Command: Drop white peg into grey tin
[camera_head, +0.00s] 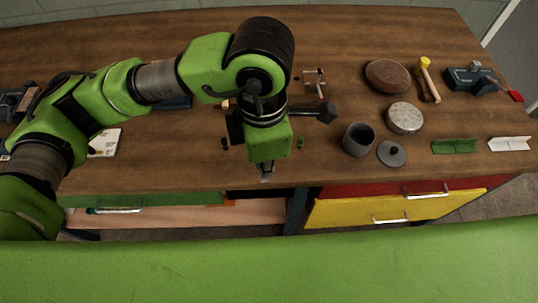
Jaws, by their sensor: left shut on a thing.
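The grey tin (358,141) stands upright and open-topped on the bench, right of my left gripper. Its round grey lid (391,154) lies beside it. My left gripper (266,174) points down near the bench's front edge, to the left of the tin and apart from it. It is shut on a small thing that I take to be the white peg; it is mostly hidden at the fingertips. I see no white peg elsewhere on the bench. My right gripper is not in view.
A dark-headed tool (320,112) lies partly behind my left gripper. Green (454,147) and white (509,144) angle pieces lie right.

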